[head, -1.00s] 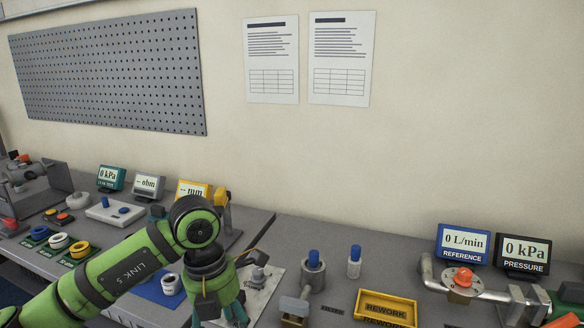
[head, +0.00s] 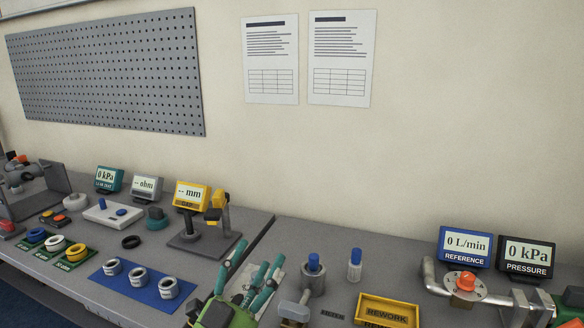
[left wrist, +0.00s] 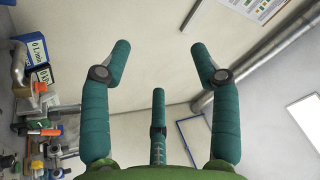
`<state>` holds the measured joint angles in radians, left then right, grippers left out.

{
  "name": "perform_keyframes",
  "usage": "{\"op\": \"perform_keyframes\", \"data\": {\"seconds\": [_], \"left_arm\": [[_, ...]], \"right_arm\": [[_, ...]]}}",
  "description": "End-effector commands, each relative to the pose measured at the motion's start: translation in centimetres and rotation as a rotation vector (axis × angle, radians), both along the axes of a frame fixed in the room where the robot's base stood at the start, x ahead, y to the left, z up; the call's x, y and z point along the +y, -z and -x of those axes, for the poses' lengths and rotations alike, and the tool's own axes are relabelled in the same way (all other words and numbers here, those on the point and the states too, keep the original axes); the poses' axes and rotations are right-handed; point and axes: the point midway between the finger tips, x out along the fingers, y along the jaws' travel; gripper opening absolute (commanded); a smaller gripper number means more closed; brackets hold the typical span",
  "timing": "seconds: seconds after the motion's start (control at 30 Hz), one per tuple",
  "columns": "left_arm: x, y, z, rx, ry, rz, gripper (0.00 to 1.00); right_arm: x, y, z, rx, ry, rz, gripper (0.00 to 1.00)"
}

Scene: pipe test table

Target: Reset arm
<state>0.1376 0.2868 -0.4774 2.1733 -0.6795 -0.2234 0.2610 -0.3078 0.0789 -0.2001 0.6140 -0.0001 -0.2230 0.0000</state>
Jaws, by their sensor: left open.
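My left gripper (head: 257,285) is at the bottom middle of the head view, with its teal fingers pointing up. It is open, and nothing shows between the fingers. In the left wrist view the spread fingers of the left gripper (left wrist: 158,62) face the bare wall. The gripper's green body is partly cut off by the bottom edge of the head view and hides part of a pale plate (head: 238,284) on the table. My right gripper is not in view.
A blue mat (head: 138,292) with white rings lies left of the gripper. A yellow rework tray (head: 388,312), a grey cylinder with a blue top (head: 313,276) and a pipe with an orange knob (head: 462,284) stand to the right. A gauge with a yellow display (head: 192,196) stands behind.

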Motion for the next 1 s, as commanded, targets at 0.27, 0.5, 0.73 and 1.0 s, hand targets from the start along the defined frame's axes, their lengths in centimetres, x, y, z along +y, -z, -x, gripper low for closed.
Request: {"op": "perform_keyframes", "data": {"seconds": [0.27, 0.5, 0.73, 1.0], "left_arm": [[10.5, 18.1, 3.1, 0.784, -0.374, 0.195, 0.62], [13.4, 28.5, 12.7, 1.301, -0.505, 0.211, 0.62], [13.9, 32.8, 20.8, 1.623, -0.540, 0.186, 0.62], [13.8, 37.7, 24.3, 1.796, -0.547, 0.159, 0.62]], "right_arm": [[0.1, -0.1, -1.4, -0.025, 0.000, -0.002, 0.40], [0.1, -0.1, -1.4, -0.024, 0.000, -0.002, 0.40], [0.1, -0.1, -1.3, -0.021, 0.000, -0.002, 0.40], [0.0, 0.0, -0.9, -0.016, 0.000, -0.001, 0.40]]}}
